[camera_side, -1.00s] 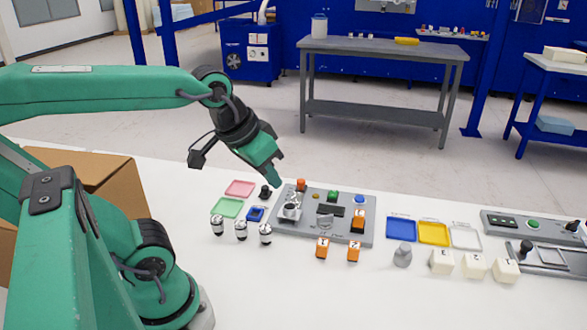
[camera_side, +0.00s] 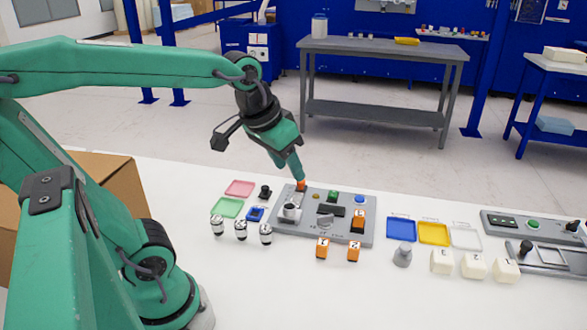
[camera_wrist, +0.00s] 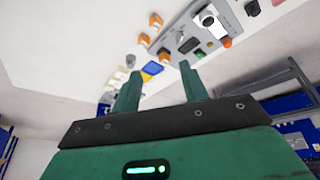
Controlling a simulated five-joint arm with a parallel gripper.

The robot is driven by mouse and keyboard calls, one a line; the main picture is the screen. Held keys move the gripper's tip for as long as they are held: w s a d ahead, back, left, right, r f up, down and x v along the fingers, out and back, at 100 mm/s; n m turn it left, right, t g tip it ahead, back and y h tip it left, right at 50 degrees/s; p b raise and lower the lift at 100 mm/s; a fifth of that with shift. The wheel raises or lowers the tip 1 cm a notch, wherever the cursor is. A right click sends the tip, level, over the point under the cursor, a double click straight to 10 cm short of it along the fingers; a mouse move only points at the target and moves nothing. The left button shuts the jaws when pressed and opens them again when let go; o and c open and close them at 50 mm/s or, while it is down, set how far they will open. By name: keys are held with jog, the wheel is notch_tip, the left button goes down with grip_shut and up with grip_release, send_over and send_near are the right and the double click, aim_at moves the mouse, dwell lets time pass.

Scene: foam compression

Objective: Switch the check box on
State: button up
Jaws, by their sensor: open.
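The grey control panel (camera_side: 285,229) lies flat on the white table. It carries an orange button (camera_side: 301,186) at its far left corner, a green button (camera_side: 333,195), a blue button (camera_side: 360,199), a grey knob (camera_side: 325,221) and a round white-and-black part (camera_side: 290,210). An orange block (camera_side: 358,220) stands at its right. My gripper (camera_side: 299,175) points down at the far left corner, its tip seen just above the orange button; contact cannot be told. In the wrist view my gripper (camera_wrist: 158,80) has its fingers apart with nothing between them. The orange button (camera_wrist: 227,42) shows beyond the right finger.
Pink (camera_side: 240,188) and green (camera_side: 227,207) trays and several silver-and-black cylinders (camera_side: 241,230) lie left of the panel. Two orange blocks (camera_side: 322,247) are in front. Blue (camera_side: 401,229) and yellow (camera_side: 433,233) trays and white blocks (camera_side: 474,265) are to the right.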

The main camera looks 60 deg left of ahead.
jog(key=w+a+n+g, duration=0.1)
jog(key=w+a+n, duration=0.15)
jog(key=w, duration=0.55)
jog(key=n+g, duration=0.4)
jog(key=n, duration=0.1)
send_over(333, 193)
notch_tip(333, 193, down, 16)
jog(key=shift+f, duration=0.2)
jog(key=shift+f, duration=0.1)
jog(key=shift+f, duration=3.8)
jog(key=shift+c, duration=0.4)
